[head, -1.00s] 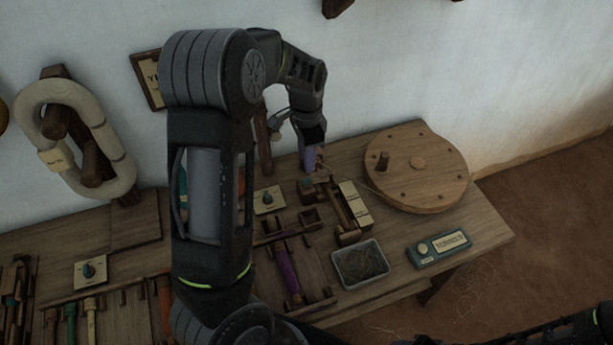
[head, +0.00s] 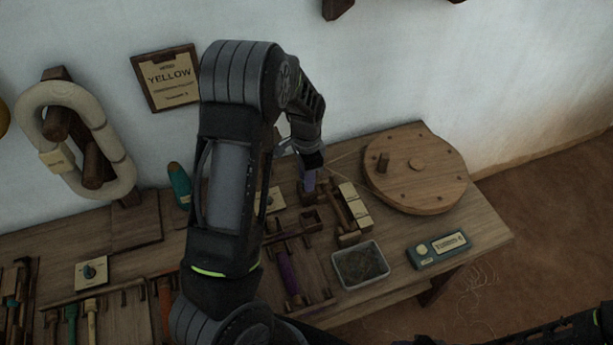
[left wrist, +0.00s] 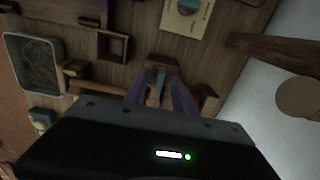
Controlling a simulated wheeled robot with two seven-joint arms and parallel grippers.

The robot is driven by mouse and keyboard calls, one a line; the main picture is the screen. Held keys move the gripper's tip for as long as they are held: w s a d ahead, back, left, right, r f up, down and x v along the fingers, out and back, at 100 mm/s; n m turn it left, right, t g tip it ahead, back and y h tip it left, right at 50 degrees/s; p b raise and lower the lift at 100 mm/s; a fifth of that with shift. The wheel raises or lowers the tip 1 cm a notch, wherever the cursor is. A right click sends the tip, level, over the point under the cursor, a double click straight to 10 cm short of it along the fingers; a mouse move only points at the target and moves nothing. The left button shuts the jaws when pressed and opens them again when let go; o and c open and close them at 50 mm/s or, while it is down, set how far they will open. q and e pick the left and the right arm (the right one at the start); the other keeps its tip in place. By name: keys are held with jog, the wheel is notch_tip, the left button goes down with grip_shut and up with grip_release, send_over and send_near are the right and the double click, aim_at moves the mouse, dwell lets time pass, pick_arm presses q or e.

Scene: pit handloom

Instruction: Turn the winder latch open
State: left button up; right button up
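My left gripper (head: 308,182) points down at the wooden winder (head: 337,212) on the bench, left of the round wooden disc. In the left wrist view its two purple fingers (left wrist: 160,92) stand apart, on either side of a small part with a teal end (left wrist: 160,77), which looks like the winder latch. I cannot tell whether the fingers touch it. The arm and fingers hide most of this spot in the head view. My right gripper is out of view; only part of that arm shows at the lower right.
The round wooden disc (head: 418,166) stands close right of the gripper. A grey tray (head: 361,265) and a teal box with a label (head: 439,249) are nearer the front. A purple spool (head: 288,275) lies in a rack.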

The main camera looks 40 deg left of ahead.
pick_arm(q)
grip_shut()
jog(key=shift+n, duration=0.3)
dwell(0.5)
jog(key=n, duration=0.6)
jog(key=shift+n, duration=0.3)
jog(key=n, duration=0.5)
jog(key=shift+r, duration=0.1)
jog(key=n+p, duration=0.1)
jog(key=n, duration=0.4)
jog(key=shift+n, duration=0.4)
